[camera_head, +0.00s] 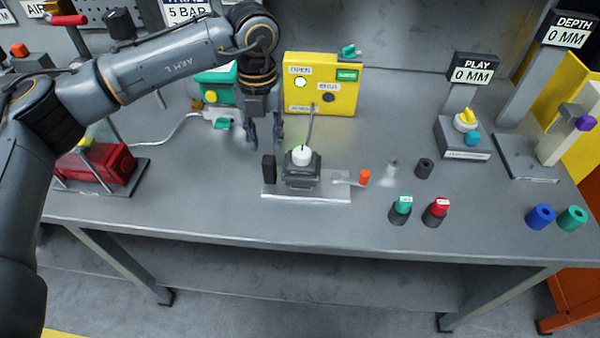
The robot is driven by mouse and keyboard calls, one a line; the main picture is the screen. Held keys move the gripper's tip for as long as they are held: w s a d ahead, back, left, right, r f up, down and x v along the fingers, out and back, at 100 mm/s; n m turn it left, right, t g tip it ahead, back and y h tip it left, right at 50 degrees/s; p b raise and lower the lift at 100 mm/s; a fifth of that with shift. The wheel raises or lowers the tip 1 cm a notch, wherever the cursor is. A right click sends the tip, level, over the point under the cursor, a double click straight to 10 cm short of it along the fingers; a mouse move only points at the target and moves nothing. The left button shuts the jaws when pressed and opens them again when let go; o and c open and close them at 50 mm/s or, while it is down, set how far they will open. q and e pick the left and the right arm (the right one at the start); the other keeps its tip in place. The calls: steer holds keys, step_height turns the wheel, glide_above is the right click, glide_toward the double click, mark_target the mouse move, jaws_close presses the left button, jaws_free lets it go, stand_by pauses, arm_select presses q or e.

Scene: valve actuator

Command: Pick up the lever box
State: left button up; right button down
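A dark box (301,178) with a white round knob (301,155) and a thin upright rod looks like the lever box. It stands on a pale base plate (290,195) near the middle of the bench. My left gripper (264,144) points down, behind and to the left of this box. Its two fingers are apart with nothing visible between them, and it appears clear of the box. My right gripper is not in view.
A yellow panel (345,88) marked OPEN stands behind. A small black block (268,168) stands left of the dark box, an orange cylinder (364,177) right. Green-topped (402,206) and red-topped (436,208) pieces stand near the front edge. A red device (105,165) is left.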

mark_target(269, 157)
arm_select(q)
steer(key=f, duration=0.5)
steer(key=shift+w, duration=0.3)
steer(key=shift+r, duration=0.1)
jaws_close()
